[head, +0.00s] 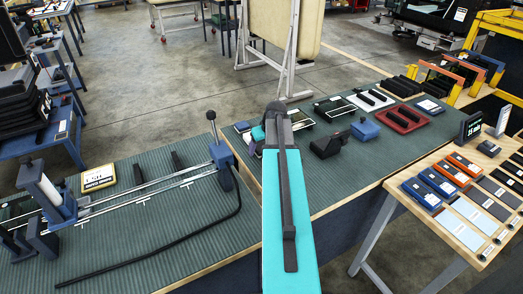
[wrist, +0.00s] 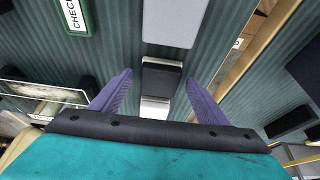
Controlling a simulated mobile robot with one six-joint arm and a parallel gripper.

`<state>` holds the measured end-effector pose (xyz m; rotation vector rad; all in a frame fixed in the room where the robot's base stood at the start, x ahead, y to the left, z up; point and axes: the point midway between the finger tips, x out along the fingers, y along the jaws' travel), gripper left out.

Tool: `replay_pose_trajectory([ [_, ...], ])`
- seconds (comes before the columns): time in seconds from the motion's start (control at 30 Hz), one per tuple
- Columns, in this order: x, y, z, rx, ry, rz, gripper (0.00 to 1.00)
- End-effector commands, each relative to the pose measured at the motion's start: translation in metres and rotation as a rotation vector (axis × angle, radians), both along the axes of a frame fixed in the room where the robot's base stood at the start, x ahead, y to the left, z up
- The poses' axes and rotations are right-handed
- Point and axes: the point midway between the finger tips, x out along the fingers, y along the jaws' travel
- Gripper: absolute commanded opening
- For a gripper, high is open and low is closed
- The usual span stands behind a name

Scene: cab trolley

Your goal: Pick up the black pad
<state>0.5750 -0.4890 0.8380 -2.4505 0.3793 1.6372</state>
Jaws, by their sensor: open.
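In the wrist view my gripper (wrist: 159,78) is open, its two purple fingers spread wide. A small black block (wrist: 162,72), which looks like the black pad, shows between the fingertips on the green ribbed mat. A pale silver piece (wrist: 155,107) shows just below it in the picture. I cannot tell how far the fingertips are above the block, and no contact shows.
In the wrist view a light grey plate (wrist: 170,22) lies beyond the block, with a CHECK sign (wrist: 75,16) left of it. A white-framed tray (wrist: 42,100) is at left. In the head view a dark device (head: 328,145) and a red tray (head: 402,118) stand right of my arm.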

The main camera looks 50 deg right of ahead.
Motion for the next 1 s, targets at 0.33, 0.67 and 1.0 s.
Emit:
replay_pose_trajectory([
  [0.33, 0.0000, 0.0000, -0.0002, 0.000, 0.000, 0.000, 0.69],
  [0.67, -0.0002, -0.0001, -0.0002, 0.000, 0.000, 0.000, 0.42],
  [1.0, 0.0000, -0.0001, 0.0000, 0.000, 0.000, 0.000, 0.24],
])
